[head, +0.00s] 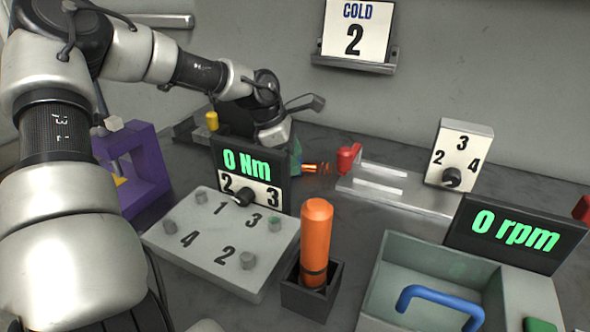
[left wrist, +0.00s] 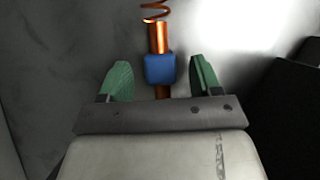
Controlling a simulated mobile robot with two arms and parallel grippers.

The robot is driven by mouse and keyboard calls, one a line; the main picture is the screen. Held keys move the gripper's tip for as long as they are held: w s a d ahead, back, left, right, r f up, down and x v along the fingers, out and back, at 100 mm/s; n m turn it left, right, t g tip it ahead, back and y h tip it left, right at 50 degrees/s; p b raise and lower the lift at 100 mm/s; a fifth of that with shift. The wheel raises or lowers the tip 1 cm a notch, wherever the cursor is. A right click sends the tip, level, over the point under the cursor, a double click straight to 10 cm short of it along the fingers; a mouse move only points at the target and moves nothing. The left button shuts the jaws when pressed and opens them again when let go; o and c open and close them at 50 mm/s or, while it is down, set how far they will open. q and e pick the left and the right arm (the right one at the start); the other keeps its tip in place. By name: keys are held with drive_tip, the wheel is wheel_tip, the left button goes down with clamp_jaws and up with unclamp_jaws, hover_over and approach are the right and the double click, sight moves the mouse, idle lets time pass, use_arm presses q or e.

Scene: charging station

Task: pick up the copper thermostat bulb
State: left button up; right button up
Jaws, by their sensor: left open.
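The copper thermostat bulb (left wrist: 160,38) shows in the left wrist view as a copper rod with a blue band (left wrist: 160,69) and a thin copper coil at its far end. My left gripper (left wrist: 160,75) is open, its two green fingers on either side of the blue band with a gap on each side. In the head view, the bulb's copper end (head: 318,168) shows on the grey bench behind the torque display. My left gripper (head: 297,155) is beside it, mostly hidden by that display and my wrist. My right gripper is not in view.
The 0 Nm display (head: 247,165) and numbered plate (head: 220,240) stand in front of the gripper. A rail with a red clamp (head: 348,158) lies just right of the bulb. An orange-handled tool (head: 316,240) stands upright nearer me. A purple frame (head: 135,165) is at left.

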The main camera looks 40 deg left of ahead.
use_arm(q)
drive_tip(key=shift+w+d+f, duration=0.1)
drive_tip(key=shift+d+f, duration=0.05)
drive_tip(key=shift+f, duration=0.35)
